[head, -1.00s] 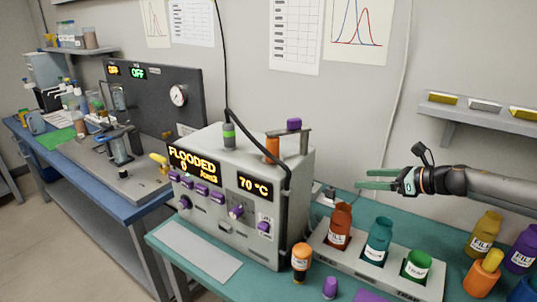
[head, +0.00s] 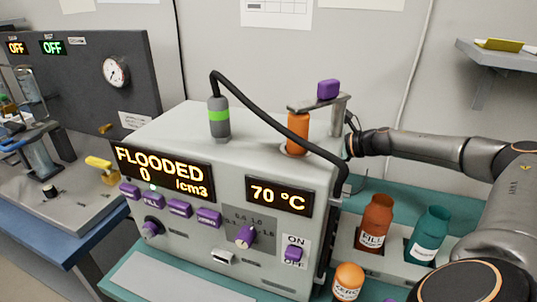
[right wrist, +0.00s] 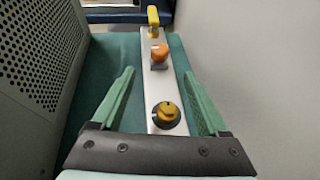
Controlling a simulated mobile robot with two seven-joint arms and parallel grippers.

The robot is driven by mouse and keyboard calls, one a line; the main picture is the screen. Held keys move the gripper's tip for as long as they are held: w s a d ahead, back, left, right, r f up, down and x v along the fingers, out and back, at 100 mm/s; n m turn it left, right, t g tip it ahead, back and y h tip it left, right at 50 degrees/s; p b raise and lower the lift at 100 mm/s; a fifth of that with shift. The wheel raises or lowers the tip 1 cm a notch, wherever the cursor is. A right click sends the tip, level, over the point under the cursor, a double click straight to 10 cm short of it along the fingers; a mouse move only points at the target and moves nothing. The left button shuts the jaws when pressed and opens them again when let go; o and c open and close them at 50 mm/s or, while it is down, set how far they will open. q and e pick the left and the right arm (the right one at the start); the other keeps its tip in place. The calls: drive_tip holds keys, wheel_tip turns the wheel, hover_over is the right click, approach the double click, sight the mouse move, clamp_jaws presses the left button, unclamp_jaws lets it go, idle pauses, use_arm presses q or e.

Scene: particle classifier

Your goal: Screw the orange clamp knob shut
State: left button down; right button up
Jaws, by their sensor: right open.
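An orange knob (right wrist: 158,53) sits on a grey block on a narrow white rail (right wrist: 153,85) in the right wrist view. It is small there, and how far it is turned cannot be told. My right gripper (right wrist: 159,72) is open, its green fingers apart on either side of the rail, with the orange knob ahead of the fingertips. Nothing is held. A yellow knob on a black collar (right wrist: 167,112) stands on the rail between the fingers. In the head view the right gripper's fingers are hidden behind the grey machine (head: 275,225). My left gripper is not in view.
A yellow handle (right wrist: 153,15) stands at the rail's far end. A perforated panel (right wrist: 35,70) lies left and a plain wall right. On the machine stand an orange cylinder (head: 297,130) and a purple knob (head: 328,89).

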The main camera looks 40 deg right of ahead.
drive_tip(key=p+x, duration=0.2)
drive_tip(key=x, duration=0.9)
drive_tip(key=shift+w+a, duration=0.1)
drive_tip(key=shift+w, duration=0.2)
clamp_jaws()
